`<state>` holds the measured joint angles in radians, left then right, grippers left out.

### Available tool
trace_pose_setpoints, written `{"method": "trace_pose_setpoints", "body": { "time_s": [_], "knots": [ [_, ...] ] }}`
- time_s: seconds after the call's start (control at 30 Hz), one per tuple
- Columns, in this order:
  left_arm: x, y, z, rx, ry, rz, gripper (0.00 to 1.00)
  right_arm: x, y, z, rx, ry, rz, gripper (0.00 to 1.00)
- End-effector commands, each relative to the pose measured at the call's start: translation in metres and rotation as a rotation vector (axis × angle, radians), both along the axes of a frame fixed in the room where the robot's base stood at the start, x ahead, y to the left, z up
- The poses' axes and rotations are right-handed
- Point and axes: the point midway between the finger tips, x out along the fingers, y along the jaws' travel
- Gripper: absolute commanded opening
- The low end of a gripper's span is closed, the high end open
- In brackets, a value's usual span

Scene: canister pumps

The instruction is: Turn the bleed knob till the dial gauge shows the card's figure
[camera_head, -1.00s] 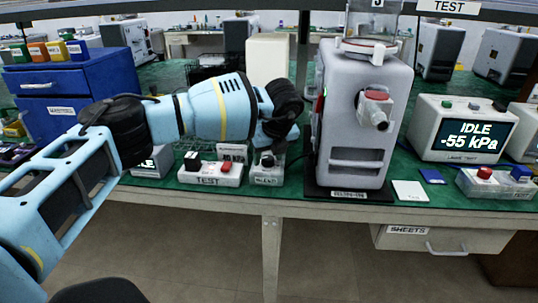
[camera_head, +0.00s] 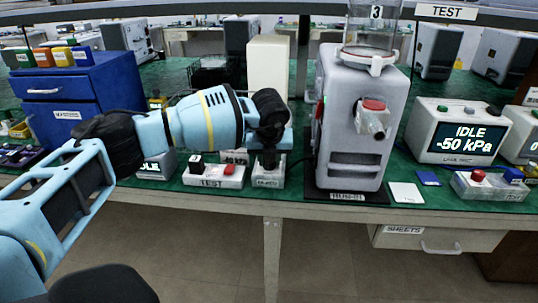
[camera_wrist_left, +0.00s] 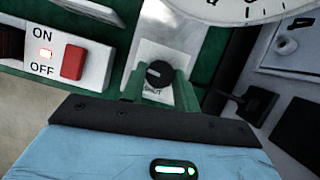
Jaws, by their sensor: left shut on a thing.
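My left gripper (camera_head: 268,160) comes down over the bleed box (camera_head: 267,182) at the bench's front. In the left wrist view its green fingers (camera_wrist_left: 158,82) are shut on the black bleed knob (camera_wrist_left: 158,73), one on each side; a white mark shows on the knob. A card (camera_head: 235,157) behind the test switch box is partly covered and seems to read 40 kPa. Part of a white dial gauge face (camera_wrist_left: 240,8) shows at the wrist view's top edge, its needle reading not visible. In the head view I cannot make the dial out. My right gripper is not in view.
The test switch box (camera_head: 213,182) stands left of the bleed box. The grey pump (camera_head: 345,150) stands close on the right. A monitor (camera_head: 462,133) reads IDLE, -50 kPa. A white sheet (camera_head: 406,193) lies right of the pump.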

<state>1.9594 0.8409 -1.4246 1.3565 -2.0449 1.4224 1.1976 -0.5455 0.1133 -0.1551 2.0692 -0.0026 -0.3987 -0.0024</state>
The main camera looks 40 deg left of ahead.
Motion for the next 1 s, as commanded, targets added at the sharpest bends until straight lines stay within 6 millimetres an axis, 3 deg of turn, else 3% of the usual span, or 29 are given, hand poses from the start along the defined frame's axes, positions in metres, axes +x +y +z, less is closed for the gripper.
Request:
{"method": "trace_pose_setpoints", "body": {
  "time_s": [0.27, 0.3, 0.47, 0.77, 1.0],
  "knots": [
    [0.0, 0.0, 0.001, 0.001, -0.003, -0.006, 0.07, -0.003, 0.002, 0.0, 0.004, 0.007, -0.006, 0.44],
    [0.0, 0.0, 0.001, 0.001, -0.003, -0.006, 0.32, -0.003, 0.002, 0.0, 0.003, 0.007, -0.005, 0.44],
    [0.0, 0.0, 0.0, 0.001, -0.002, -0.004, 0.52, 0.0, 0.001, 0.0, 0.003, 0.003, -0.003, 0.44],
    [0.0, 0.0, 0.002, 0.001, -0.002, -0.004, 0.52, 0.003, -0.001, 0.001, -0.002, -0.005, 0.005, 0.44],
    [-0.008, -0.007, 0.028, 0.0, -0.005, -0.006, 0.52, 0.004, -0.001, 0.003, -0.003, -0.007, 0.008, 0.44]
  ]
}}
